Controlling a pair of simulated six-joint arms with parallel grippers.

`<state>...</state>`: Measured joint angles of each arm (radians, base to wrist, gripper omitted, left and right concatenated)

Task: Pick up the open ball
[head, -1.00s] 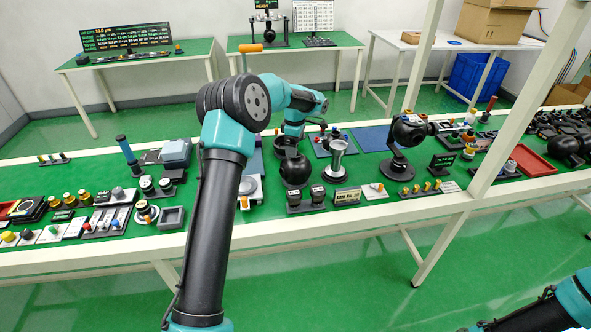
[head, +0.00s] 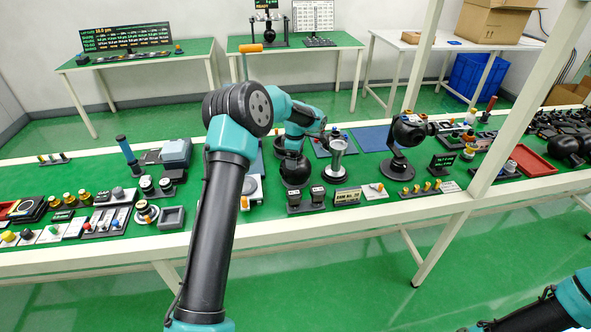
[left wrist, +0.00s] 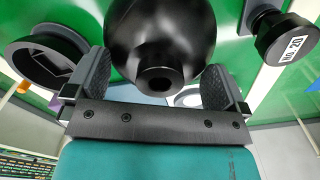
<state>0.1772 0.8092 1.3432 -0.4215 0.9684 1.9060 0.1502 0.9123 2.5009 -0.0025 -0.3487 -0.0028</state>
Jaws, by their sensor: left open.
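A black ball (head: 296,172) with a round hole stands on the green bench in the head view, just in front of my left gripper. In the left wrist view the black ball (left wrist: 160,35) fills the upper middle, its hole facing the camera. My left gripper (left wrist: 156,78) is open, with one finger on each side of the ball's near part. Whether the fingers touch the ball I cannot tell.
Two labelled black stands (head: 305,199) stand close in front of the ball, and a silver cup-shaped piece (head: 338,158) stands to its right. A black ring-shaped holder (left wrist: 45,62) and a labelled black knob (left wrist: 285,38) flank the gripper. The blue mat (head: 372,138) looks clear.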

